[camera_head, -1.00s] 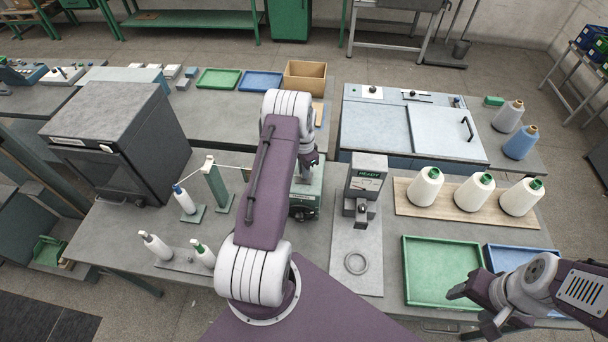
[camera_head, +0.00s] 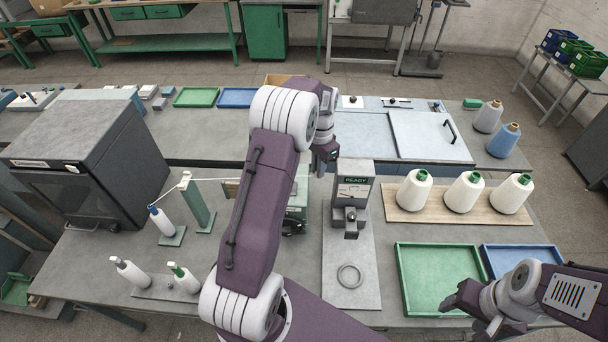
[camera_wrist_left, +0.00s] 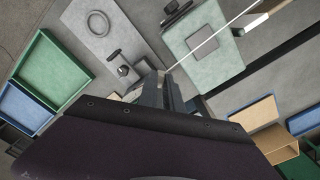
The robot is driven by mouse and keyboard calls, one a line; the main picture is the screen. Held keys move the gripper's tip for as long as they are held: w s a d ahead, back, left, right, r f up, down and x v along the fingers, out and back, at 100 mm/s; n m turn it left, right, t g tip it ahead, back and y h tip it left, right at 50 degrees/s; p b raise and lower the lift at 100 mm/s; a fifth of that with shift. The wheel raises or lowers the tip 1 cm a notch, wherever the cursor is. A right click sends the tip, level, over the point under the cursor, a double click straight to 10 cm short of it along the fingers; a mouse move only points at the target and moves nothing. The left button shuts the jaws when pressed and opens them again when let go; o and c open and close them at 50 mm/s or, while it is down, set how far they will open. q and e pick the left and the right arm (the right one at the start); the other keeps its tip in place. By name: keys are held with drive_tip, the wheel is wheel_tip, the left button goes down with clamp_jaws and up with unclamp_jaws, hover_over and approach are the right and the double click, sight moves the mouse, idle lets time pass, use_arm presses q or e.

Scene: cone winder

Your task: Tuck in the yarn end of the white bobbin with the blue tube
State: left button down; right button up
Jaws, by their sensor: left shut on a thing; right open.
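The white bobbin (camera_head: 163,222) with the blue tube stands upright on a small green base at the left of the table. A white yarn (camera_head: 225,180) runs right from the green post (camera_head: 196,203) beside it and goes behind my left arm. In the left wrist view the yarn (camera_wrist_left: 210,38) crosses above the green machine (camera_wrist_left: 198,50) to my left fingertips. My left gripper (camera_head: 325,160) is shut on this yarn, above the table behind the READY device; its fingertips show in the left wrist view (camera_wrist_left: 162,80). My right gripper (camera_head: 467,313) is open and empty near the green tray.
The READY device (camera_head: 352,185) stands on a grey plate with a ring (camera_head: 349,276). Three white cones stand on a wooden board (camera_head: 400,214) at right. Green (camera_head: 440,308) and blue (camera_head: 550,257) trays lie in front. A dark box-shaped machine (camera_head: 85,155) stands at left.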

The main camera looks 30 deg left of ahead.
use_arm(q)
drive_tip(key=shift+w+d+r, duration=0.1)
drive_tip(key=shift+d+r, duration=0.4)
drive_tip(key=shift+d, duration=0.1)
wheel_tip(320, 180, up, 3)
drive_tip(key=p, duration=0.3)
drive_tip(key=shift+f, duration=0.1)
drive_tip(key=shift+f, duration=0.1)
